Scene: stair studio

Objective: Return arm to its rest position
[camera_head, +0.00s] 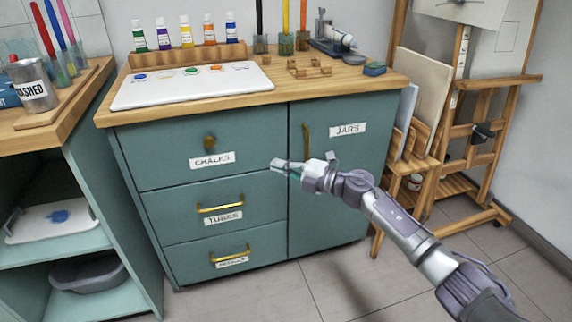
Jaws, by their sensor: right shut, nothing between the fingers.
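My right arm reaches in from the lower right. My right gripper (280,165) is shut and empty, in front of the teal cabinet (275,235), near the edge between its drawers and its door. The top drawer labelled CHALKS (200,152), the TUBES drawer (216,205) and the bottom drawer (232,254) look closed. The JARS door (345,170) with its brass handle (306,142) also looks closed. I cannot tell how far the gripper is from the cabinet front. My left gripper is not in view.
A white palette (190,86), paint bottles (185,33) and brush jars stand on the cabinet top. A wooden easel (475,130) and rack stand at the right. A shelf unit (75,120) with a WASHED can (33,85) is at the left. Floor (330,285) in front is clear.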

